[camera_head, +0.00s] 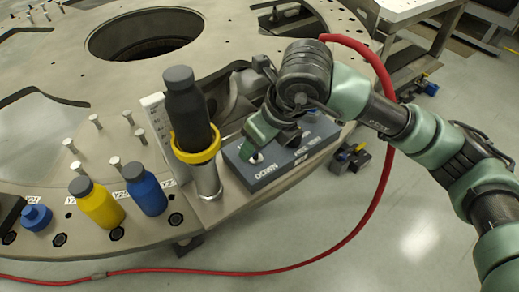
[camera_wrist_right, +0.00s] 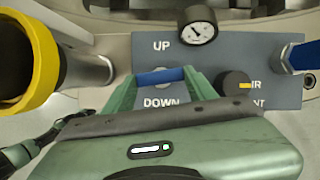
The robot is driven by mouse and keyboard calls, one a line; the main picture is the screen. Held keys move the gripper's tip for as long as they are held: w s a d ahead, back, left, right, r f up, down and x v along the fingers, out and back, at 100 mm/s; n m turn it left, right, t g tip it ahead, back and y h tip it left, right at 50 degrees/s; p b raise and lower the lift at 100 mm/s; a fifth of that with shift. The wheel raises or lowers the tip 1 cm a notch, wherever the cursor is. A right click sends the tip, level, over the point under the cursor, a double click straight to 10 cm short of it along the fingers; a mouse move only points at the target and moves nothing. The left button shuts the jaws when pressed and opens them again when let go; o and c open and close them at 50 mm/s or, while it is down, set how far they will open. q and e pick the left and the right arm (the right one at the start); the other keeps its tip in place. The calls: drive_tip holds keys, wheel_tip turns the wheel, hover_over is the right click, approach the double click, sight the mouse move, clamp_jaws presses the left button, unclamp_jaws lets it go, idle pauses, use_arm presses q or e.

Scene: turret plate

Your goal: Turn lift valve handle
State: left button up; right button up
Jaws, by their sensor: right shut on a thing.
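The lift valve handle (camera_wrist_right: 160,76) is a short blue bar between the UP and DOWN labels on the grey control panel (camera_wrist_right: 180,52), nearer DOWN, in the right wrist view. My right gripper (camera_wrist_right: 162,84) has its two green fingers at the ends of the blue bar and is shut on it. In the head view the panel (camera_head: 268,175) sits at the plate's edge. My right gripper (camera_head: 258,140) reaches down onto it, and the arm and fingers hide the handle there. My left gripper is not in view.
A gauge (camera_wrist_right: 198,25), black knob (camera_wrist_right: 235,84) and another blue handle (camera_wrist_right: 304,56) are nearby on the panel. A black bottle (camera_head: 187,110) in a yellow ring (camera_head: 195,151) stands left of it. Yellow (camera_head: 97,204) and blue (camera_head: 145,190) bottles stand farther left. A red hose (camera_head: 350,236) curves around the right.

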drive_tip(key=shift+m+t+b, duration=0.3)
drive_tip(key=shift+m+b, duration=0.5)
drive_tip(key=shift+m, duration=0.1)
drive_tip(key=shift+h, duration=0.3)
drive_tip(key=o, duration=1.4)
drive_tip(key=shift+c, duration=0.2)
drive_tip(key=shift+r, duration=0.1)
drive_tip(key=v, duration=0.7)
drive_tip(key=shift+s+r+b, duration=0.15)
drive_tip(key=shift+r+b, duration=0.2)
drive_tip(key=shift+b, duration=0.05)
drive_tip(key=shift+f, duration=0.1)
